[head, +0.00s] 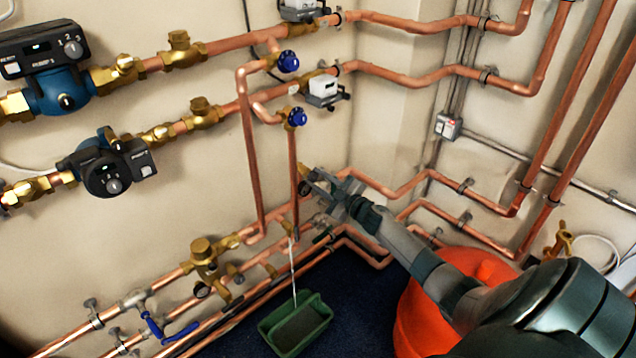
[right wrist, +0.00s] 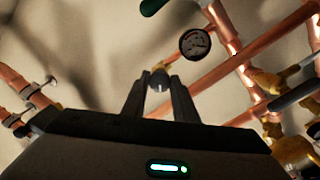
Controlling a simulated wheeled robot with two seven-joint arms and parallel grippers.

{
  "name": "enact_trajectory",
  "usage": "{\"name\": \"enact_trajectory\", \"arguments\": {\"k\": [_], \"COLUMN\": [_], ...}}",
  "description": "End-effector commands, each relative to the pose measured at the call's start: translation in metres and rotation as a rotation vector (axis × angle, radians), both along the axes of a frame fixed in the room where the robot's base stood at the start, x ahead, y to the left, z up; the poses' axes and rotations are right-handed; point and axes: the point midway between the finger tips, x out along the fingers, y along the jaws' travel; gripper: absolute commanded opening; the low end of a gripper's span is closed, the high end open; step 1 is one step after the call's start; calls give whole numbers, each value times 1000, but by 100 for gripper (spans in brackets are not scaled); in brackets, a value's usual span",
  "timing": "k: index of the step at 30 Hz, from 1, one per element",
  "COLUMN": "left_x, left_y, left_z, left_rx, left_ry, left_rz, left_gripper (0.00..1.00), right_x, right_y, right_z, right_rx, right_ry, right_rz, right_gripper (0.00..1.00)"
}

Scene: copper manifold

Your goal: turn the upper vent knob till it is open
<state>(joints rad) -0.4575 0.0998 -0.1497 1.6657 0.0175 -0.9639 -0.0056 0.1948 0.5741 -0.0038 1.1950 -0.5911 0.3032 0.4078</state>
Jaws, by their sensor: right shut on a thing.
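My right gripper (head: 318,188) reaches in from the lower right and is at the vertical copper pipe below the two blue knobs. In the right wrist view its two dark fingers (right wrist: 158,88) are closed on a small grey round end, which I take to be the upper vent knob (right wrist: 157,86). The gripper largely hides the knob, and I cannot tell how far it is turned. A brass fitting shows by the fingertips in the head view. My left gripper is not in view.
Blue knobs (head: 288,61) sit on the pipes above my gripper. A thin pale stream (head: 293,270) runs down towards a green tray (head: 272,331). A round gauge (right wrist: 195,43) is near the fingers. An orange-red container (head: 412,318) stands under my arm.

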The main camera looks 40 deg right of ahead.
Motion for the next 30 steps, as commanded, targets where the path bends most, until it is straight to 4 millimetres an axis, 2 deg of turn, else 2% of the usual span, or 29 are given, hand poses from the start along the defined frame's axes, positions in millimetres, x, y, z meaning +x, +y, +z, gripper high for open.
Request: {"name": "enact_trajectory", "arguments": {"k": [14, 30], "left_x": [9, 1], "left_y": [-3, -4], "left_z": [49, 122], "left_rx": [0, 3], "left_ry": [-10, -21], "left_rz": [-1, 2], "left_gripper": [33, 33], "right_x": [0, -1], "right_y": [0, 0], "right_z": [-3, -3], "right_rx": [-454, -949], "right_ry": [-36, -74], "right_rz": [1, 2], "right_gripper": [4, 4]}}
